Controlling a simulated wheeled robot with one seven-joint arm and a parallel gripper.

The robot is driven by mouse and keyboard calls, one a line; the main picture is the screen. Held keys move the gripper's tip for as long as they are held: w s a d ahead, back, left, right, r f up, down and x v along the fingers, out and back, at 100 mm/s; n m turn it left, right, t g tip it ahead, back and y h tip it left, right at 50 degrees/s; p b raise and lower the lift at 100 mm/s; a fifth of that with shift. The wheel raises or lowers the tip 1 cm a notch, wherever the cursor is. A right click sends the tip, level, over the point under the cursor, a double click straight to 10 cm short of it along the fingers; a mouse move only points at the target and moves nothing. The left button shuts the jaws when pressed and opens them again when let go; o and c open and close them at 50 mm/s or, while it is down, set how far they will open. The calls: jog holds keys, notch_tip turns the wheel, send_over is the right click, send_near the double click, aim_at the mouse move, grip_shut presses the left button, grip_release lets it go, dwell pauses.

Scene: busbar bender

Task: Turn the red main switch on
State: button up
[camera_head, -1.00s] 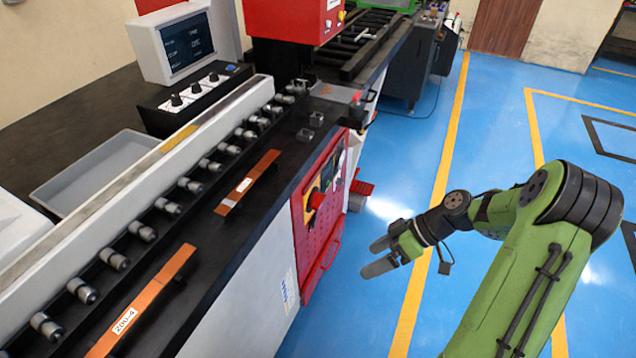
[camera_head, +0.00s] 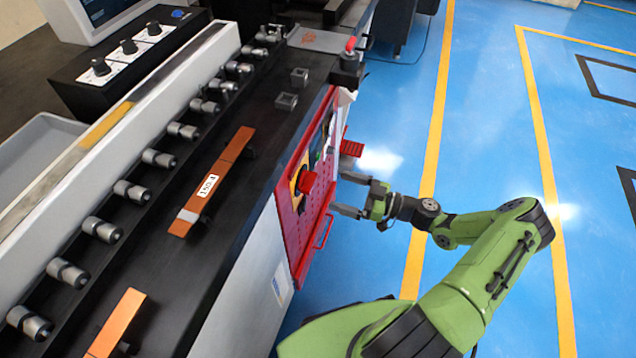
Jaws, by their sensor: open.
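The red main switch (camera_head: 307,182) is a round red knob on a yellow plate, set in the red control panel (camera_head: 291,232) on the machine's side. The panel is seen at a steep angle, so the knob's turned position cannot be told. My gripper (camera_head: 338,193) is open and empty, a short way right of the switch and facing the panel. Its two grey fingers are apart, one above the other in the picture. A gap of blue floor and panel edge shows between the fingertips and the knob.
A red handle (camera_head: 324,232) juts from the panel's lower part. A red pedal-like part (camera_head: 351,148) sits beyond the gripper. Copper bars (camera_head: 213,180) and several rollers lie on the black bench top. A small red-topped lever (camera_head: 350,46) stands at the bench corner.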

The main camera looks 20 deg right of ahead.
aim_at(314, 183)
jog(key=x, duration=0.7)
jog(key=shift+w+a+b, duration=0.15)
jog(key=shift+a+b, duration=0.05)
jog(key=shift+b, duration=0.1)
jog(key=shift+c, duration=0.2)
jog(key=c, duration=1)
